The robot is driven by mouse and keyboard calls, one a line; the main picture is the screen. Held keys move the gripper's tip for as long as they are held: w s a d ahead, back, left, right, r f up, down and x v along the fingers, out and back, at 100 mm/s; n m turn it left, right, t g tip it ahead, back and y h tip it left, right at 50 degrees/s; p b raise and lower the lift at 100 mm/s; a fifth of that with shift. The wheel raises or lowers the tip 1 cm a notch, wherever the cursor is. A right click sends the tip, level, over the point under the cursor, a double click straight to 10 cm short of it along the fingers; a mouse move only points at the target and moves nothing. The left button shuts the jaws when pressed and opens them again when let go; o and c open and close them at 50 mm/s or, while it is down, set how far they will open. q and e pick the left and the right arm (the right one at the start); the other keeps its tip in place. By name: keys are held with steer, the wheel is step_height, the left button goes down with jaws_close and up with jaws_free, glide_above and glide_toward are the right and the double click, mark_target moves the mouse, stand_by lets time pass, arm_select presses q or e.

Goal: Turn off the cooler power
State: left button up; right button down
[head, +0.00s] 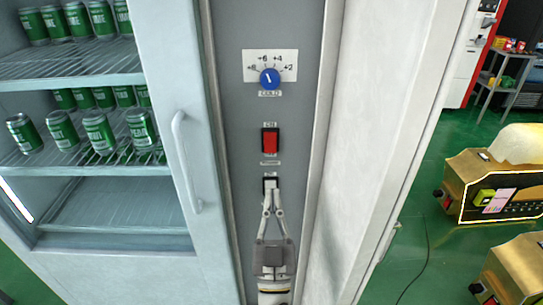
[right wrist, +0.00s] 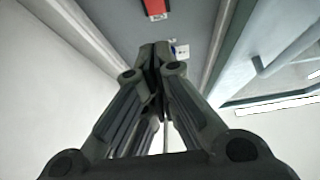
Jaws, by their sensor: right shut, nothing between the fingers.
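The cooler's grey control strip (head: 235,130) stands upright in the middle of the head view. A red rocker switch (head: 270,140) sits under the blue dial. Below it is a smaller dark switch (head: 270,181), partly covered by my right gripper (head: 269,190). The small labels are hard to read. My right gripper is shut and empty, its tips over the dark switch; contact cannot be told. In the right wrist view the shut fingers (right wrist: 155,50) point at the strip, with a red switch (right wrist: 155,8) at the top edge. My left gripper is not in view.
A blue dial (head: 269,78) with a number scale is at the strip's top. Left is the cooler door with a long handle (head: 182,160) and shelves of green cans (head: 98,130). A white cabinet side (head: 380,140) stands right. Gold boxes (head: 490,190) are beyond it.

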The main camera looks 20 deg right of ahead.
mark_target(271, 138)
steer(key=w+d+r, duration=0.1)
steer(key=w, duration=0.2)
steer(key=w+d+r+p, duration=0.1)
steer(key=w, duration=0.2)
steer(key=w+r+p, duration=0.1)
steer(key=w, duration=0.2)
steer(key=shift+w+d+r, duration=0.3)
steer(key=shift+w+d, duration=0.1)
steer(key=b, duration=0.2)
steer(key=f+t+b, duration=0.1)
steer(key=b, duration=0.1)
steer(key=shift+w+d+f, duration=0.1)
steer(key=shift+w, duration=0.2)
steer(key=shift+w+r+p, duration=0.15)
steer(key=shift+r+p, duration=0.1)
steer(key=shift+p, duration=0.05)
